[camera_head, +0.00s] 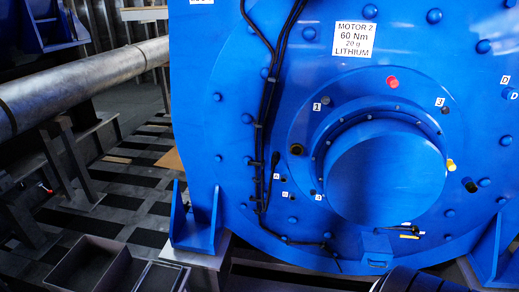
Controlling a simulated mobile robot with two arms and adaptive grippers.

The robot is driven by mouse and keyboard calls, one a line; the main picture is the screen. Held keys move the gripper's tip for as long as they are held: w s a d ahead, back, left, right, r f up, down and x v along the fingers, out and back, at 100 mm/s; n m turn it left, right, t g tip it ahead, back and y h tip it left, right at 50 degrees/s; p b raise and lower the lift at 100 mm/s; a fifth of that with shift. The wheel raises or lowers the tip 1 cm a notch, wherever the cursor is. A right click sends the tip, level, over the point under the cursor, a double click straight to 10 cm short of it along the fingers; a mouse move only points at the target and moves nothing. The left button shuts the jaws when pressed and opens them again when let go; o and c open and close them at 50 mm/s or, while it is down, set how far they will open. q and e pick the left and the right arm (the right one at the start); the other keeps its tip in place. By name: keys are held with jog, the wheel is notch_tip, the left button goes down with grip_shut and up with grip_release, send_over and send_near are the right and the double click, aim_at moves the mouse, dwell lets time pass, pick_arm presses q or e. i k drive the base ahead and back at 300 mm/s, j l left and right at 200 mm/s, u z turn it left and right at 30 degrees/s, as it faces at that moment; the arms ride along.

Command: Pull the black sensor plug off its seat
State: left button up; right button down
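The big blue motor housing (240,60) fills the middle and right, with a round hub (385,180). Several black fittings sit on its face, and I cannot tell for sure which is the sensor plug. One small black plug (276,158) stands at the black cable run, left of the hub. A thicker black round fitting (296,149) is just right of it. Another black fitting (469,185) is at the hub's right. Neither gripper is in view.
Black cables (266,110) run down the housing's face. A red knob (392,82) and a yellow fitting (451,165) stick out. A grey open bin (88,265) stands at lower left. A large metal pipe (80,85) crosses the left. A dark ribbed cylinder (425,282) shows at the bottom edge.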

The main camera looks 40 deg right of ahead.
aim_at(275, 159)
jog(key=z, duration=1.55)
